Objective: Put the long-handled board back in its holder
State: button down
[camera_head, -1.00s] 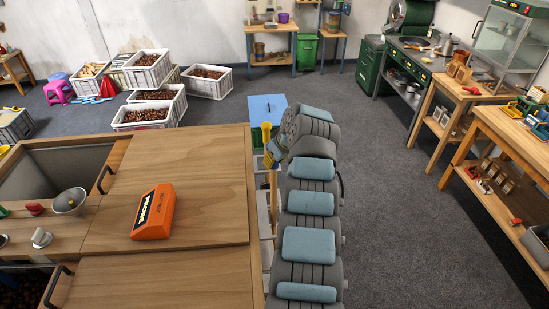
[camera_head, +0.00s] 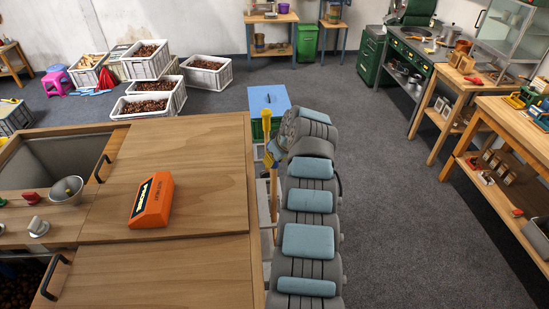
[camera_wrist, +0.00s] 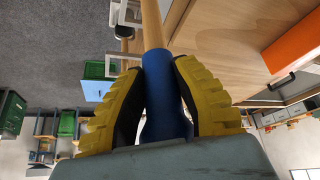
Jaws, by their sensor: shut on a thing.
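The long-handled board shows in the wrist view as a blue grip (camera_wrist: 164,88) and a pale wooden shaft (camera_wrist: 152,25) running to the top edge. My gripper (camera_wrist: 157,72) has yellow ribbed fingers with dark inner pads, and they are shut around the blue grip. In the head view my gripper (camera_head: 268,148) is beside the counter's right edge, beyond my arm's bend. A wooden shaft (camera_head: 274,195) shows below it in the gap between counter and arm. The board's flat end is not clearly visible. I cannot make out the holder with certainty.
The wooden counter (camera_head: 195,255) fills the left, with an orange box (camera_head: 152,201) and a metal bowl (camera_head: 67,190) on it. A blue-lidded bin (camera_head: 268,99) stands just beyond my gripper. Crates of chestnuts (camera_head: 152,104) stand far left, workbenches right. The floor (camera_head: 400,220) right of my arm is clear.

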jog(key=shift+f+b, duration=1.2)
jog(key=shift+f, duration=1.1)
jog(key=c, duration=0.8)
grip_release()
jog(key=shift+r, duration=5)
jog(key=shift+d, duration=0.1)
